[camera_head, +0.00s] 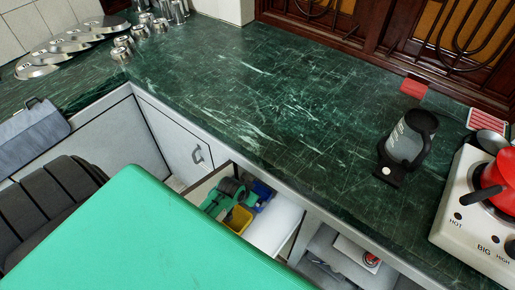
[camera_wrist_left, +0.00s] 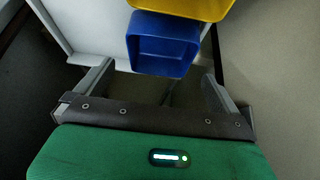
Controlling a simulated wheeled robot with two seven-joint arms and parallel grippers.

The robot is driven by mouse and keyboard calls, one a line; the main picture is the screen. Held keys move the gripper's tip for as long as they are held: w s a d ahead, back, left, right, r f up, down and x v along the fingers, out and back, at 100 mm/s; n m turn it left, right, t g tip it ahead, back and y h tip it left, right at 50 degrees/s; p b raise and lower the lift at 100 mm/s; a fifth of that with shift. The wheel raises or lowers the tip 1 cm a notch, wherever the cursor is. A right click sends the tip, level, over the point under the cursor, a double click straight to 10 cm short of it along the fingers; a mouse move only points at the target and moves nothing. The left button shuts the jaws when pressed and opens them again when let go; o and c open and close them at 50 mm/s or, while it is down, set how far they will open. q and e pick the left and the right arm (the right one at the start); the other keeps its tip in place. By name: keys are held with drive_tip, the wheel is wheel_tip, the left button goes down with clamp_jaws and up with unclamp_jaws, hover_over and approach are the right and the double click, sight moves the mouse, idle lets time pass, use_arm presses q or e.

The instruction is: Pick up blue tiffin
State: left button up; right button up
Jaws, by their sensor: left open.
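The blue tiffin (camera_head: 263,190) is an open-topped box in the pulled-out drawer, next to the yellow tiffin (camera_head: 238,219). In the left wrist view the blue tiffin (camera_wrist_left: 163,43) lies straight ahead, with part of the yellow tiffin (camera_wrist_left: 190,7) above it. My left gripper (camera_wrist_left: 158,72) is open and empty. Its two fingers are spread at either side, near the lower edge of the blue tiffin. I cannot tell whether they touch it. In the head view my green and dark left wrist is in the drawer beside the tiffins. My right gripper is not in view.
The white drawer (camera_head: 275,225) is open below the green marble counter (camera_head: 270,90). A coffee maker (camera_head: 408,140) and a white stove (camera_head: 470,215) stand at the right. Steel plates and cups (camera_head: 60,48) stand at the back left. The counter's middle is clear.

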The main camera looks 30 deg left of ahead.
sight(266, 194)
use_arm(q)
drive_tip(key=shift+x, duration=1)
drive_tip(key=shift+w+f, duration=0.1)
drive_tip(key=shift+f, duration=0.05)
drive_tip(key=x, duration=0.3)
drive_tip(key=shift+w+f+b, duration=0.2)
drive_tip(key=shift+f+b, duration=0.05)
drive_tip(key=shift+b, duration=0.1)
drive_tip(key=shift+w+f, duration=0.35)
drive_tip(key=shift+f, duration=0.25)
drive_tip(key=c, duration=0.8)
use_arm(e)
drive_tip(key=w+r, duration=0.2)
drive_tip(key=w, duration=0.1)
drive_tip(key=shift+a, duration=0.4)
